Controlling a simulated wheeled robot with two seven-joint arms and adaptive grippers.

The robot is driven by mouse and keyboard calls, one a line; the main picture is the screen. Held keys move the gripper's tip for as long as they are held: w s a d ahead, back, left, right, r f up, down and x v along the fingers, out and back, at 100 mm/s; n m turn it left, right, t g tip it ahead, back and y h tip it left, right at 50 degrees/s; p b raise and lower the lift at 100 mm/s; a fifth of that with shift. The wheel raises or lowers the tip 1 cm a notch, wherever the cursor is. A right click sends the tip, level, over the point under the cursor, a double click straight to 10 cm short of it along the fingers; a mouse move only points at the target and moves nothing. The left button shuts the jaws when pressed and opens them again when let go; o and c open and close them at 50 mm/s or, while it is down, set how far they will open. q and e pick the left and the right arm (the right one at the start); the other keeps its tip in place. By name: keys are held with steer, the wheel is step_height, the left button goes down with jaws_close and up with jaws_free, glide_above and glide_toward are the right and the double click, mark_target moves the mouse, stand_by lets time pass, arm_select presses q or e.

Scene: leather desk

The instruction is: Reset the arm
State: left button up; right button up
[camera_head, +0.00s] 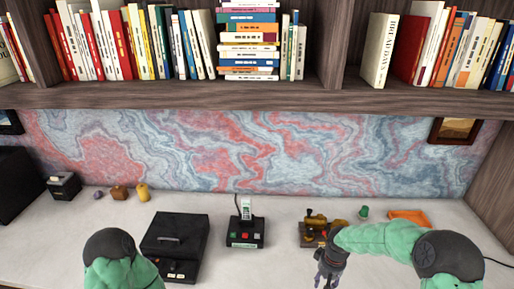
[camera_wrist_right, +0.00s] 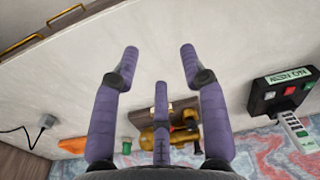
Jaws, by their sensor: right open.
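My right arm reaches in from the right in the head view, and my right gripper (camera_head: 325,272) points down over the white desk. In the wrist view the purple fingers of the right gripper (camera_wrist_right: 160,55) are spread apart with nothing between them. Past them is a brass-coloured object on a dark base (camera_wrist_right: 158,132), apart from the fingertips. In the head view this brass-coloured object (camera_head: 313,226) stands just behind the gripper, partly hidden by the arm. Only a green part of my left arm shows at the lower left; its gripper is out of view.
A black button box (camera_head: 247,232) with a pale upright piece stands mid-desk. Left of it is a larger black case (camera_head: 173,240). An orange tray (camera_head: 411,217) and a small green item (camera_head: 364,212) lie at the back right. A book-filled shelf (camera_head: 190,96) hangs above.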

steer(key=s+a+f+m+y+b, duration=0.1)
steer(key=s+a+f+y+b, duration=0.1)
steer(key=s+a+f, duration=0.45)
steer(key=s+a+f+m+y+b, duration=0.1)
steer(key=s+a+f+b, duration=0.2)
steer(key=f, duration=0.6)
steer(key=s+a+f+m+b, duration=0.2)
steer(key=s+f, duration=0.6)
steer(key=s, duration=0.4)
steer(key=shift+a+f+m+y+b, duration=0.3)
steer(key=shift+a+f+b, duration=0.1)
steer(key=shift+a+b, duration=0.55)
steer(key=shift+w+a, duration=0.1)
